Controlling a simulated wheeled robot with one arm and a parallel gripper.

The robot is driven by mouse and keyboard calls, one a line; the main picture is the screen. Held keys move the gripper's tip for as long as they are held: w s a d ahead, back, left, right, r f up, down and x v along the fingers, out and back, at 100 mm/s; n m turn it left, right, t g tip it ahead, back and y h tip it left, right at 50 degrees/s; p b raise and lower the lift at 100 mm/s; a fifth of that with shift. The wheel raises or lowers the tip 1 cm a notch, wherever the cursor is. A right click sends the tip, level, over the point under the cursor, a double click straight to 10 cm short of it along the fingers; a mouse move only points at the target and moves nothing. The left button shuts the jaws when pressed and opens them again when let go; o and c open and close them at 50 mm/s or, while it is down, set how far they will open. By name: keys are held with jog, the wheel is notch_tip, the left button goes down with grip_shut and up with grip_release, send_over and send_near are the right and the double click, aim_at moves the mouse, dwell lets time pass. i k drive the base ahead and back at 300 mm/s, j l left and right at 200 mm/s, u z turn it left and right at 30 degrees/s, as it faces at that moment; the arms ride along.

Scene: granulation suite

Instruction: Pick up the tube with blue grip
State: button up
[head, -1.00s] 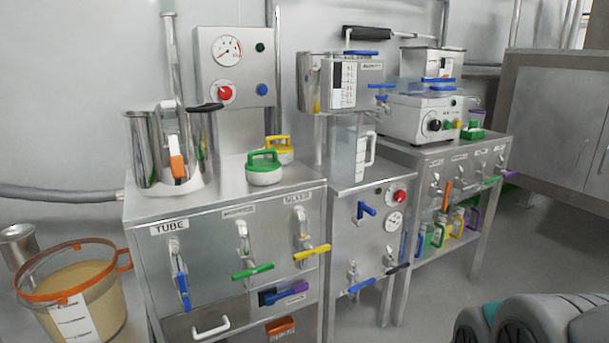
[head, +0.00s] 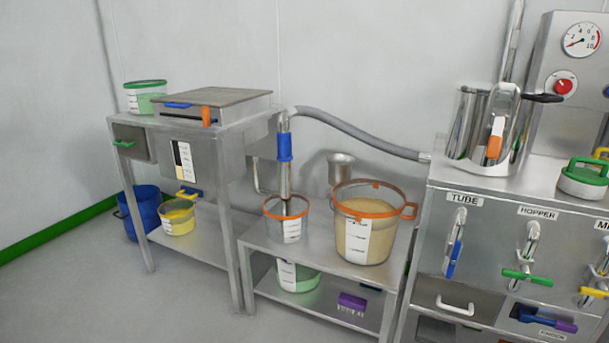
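The tube with blue grip (head: 284,158) is a metal pipe with a blue sleeve in the middle of the head view. It stands upright, its lower end in or behind a small clear bucket with an orange rim (head: 286,228). Its top meets a grey hose (head: 362,139) that runs right to the steel cabinet; I cannot tell how they join. A panel labelled TUBE (head: 464,200) on that cabinet bears a lever with a blue handle. My gripper is not in view.
A low steel bench (head: 272,240) carries the small bucket and a larger orange-rimmed bucket of beige material (head: 364,228). A taller steel table (head: 236,140) stands close on the left. A blue bucket (head: 138,212) is on the floor beside it. The floor at front left is clear.

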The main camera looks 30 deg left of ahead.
aim_at(284, 156)
jog(key=u, duration=1.45)
